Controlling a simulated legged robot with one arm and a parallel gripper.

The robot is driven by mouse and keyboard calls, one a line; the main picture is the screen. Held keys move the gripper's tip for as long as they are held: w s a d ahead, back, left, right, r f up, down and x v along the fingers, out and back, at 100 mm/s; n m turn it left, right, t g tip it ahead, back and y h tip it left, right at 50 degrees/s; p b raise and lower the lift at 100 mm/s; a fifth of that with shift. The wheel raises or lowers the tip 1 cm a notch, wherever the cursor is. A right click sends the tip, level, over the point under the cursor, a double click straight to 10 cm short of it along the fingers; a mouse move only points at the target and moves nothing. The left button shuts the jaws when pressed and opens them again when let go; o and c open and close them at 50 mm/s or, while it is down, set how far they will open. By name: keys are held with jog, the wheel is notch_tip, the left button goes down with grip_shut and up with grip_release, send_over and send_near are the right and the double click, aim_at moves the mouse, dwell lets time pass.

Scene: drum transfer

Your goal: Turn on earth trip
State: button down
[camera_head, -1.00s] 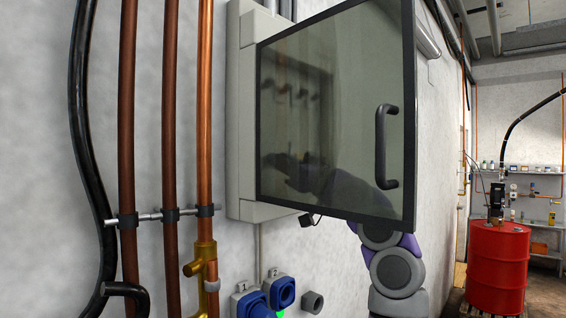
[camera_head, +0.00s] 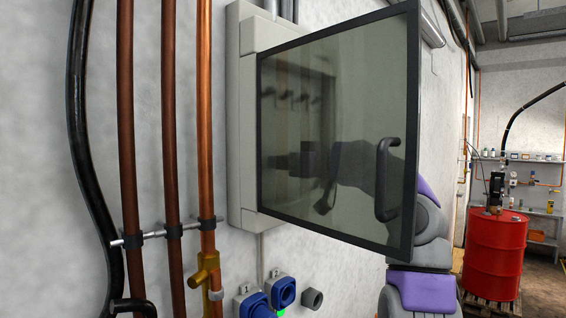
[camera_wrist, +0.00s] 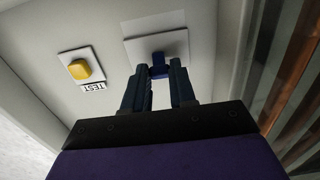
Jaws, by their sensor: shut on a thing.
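My arm shows dimly through the glass, reaching toward the cabinet; the gripper tips are too dark to make out there.
The door's black handle (camera_head: 382,180) and frame stand between the head camera and my arm. Copper pipes (camera_head: 205,120) and a black cable run down the wall at left. Blue sockets (camera_head: 284,291) sit below the cabinet. A red drum (camera_head: 495,255) stands far right.

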jog(key=c, duration=0.9)
grip_release()
jog(key=b+v, duration=0.3)
jog(key=v, duration=1.4)
jog(key=shift+d+f+b, duration=0.15)
jog(key=shift+d+b, duration=0.1)
jog(key=shift+b, duration=0.05)
jog(key=shift+a, duration=0.15)
